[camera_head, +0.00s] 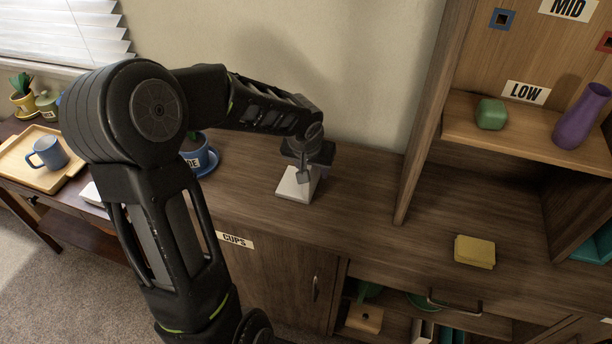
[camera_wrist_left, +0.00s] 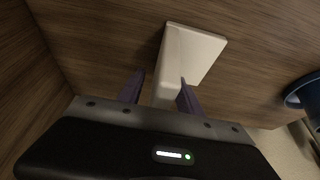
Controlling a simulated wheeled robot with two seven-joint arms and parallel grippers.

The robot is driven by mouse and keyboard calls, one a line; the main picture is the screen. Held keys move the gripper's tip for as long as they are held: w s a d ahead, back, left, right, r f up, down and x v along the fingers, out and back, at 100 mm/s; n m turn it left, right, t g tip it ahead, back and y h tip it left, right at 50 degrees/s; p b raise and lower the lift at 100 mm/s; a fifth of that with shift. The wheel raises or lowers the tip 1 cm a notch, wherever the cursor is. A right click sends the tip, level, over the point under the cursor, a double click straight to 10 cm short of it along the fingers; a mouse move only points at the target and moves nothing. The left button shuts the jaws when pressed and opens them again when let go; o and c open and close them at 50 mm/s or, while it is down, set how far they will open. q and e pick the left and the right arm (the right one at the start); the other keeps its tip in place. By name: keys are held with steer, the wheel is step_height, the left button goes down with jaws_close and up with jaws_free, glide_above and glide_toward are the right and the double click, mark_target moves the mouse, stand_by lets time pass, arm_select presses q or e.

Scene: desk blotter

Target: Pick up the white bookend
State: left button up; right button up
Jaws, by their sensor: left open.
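The white bookend (camera_head: 296,186) stands on the wooden cabinet top, with a flat base and an upright part mostly hidden behind my gripper. My left gripper (camera_head: 304,174) is directly above and at the bookend in the head view. In the left wrist view, the bookend (camera_wrist_left: 190,55) lies ahead, and part of it is between the two open fingers of the left gripper (camera_wrist_left: 160,95). I cannot tell whether the fingers touch it. My right gripper is not in view.
A blue pot (camera_head: 203,158) stands left of the bookend, partly behind my arm. A yellow block (camera_head: 474,251) lies to the right. A shelf unit (camera_head: 412,165) rises at right, holding a green block (camera_head: 490,113) and purple vase (camera_head: 580,117). The cabinet top between is clear.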

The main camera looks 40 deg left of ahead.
arm_select(q)
steer(key=shift+w+f, duration=0.2)
steer(key=shift+f, duration=0.3)
steer(key=shift+c, duration=0.4)
jaws_close()
stand_by(1.0)
